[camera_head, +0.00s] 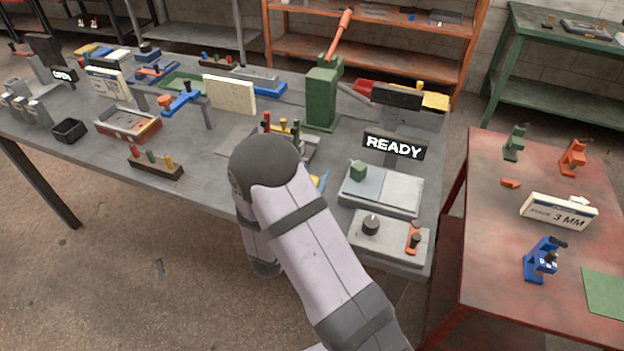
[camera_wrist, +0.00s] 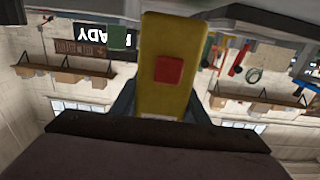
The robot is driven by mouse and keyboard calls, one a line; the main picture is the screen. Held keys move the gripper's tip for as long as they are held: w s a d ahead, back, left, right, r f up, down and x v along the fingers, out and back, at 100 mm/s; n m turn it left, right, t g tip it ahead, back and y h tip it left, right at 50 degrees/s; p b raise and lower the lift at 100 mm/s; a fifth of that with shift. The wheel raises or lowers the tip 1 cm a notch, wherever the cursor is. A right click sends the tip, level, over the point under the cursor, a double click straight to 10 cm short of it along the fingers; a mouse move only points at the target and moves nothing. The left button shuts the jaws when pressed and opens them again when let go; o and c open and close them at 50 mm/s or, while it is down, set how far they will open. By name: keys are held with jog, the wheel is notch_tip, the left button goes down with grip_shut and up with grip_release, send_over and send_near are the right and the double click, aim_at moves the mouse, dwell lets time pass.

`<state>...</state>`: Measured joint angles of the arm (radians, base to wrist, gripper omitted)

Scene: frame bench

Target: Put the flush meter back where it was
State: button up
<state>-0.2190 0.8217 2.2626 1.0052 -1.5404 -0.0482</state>
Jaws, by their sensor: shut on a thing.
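A yellow tool with a red square on its face (camera_wrist: 166,50) fills the middle of the wrist view; I take it to be the flush meter. My gripper (camera_wrist: 160,103) is shut on it, with dark fingers on both sides. In the head view my own arm hides the gripper and most of what is around it. A small blue and yellow piece (camera_head: 319,182) shows just right of my arm; I cannot tell what it is.
A control box with a black knob (camera_head: 371,224) is in front. A green lever press (camera_head: 322,95) stands behind my arm. A red table (camera_head: 480,250) is at right.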

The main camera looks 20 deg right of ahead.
jog(key=shift+f, duration=0.6)
jog(key=shift+f, duration=0.2)
jog(key=o, duration=1.1)
jog(key=shift+o, duration=0.2)
jog(key=shift+a+r, duration=0.1)
jog(key=shift+r, duration=0.1)
jog(key=b+v, duration=0.3)
jog(key=v, duration=0.9)
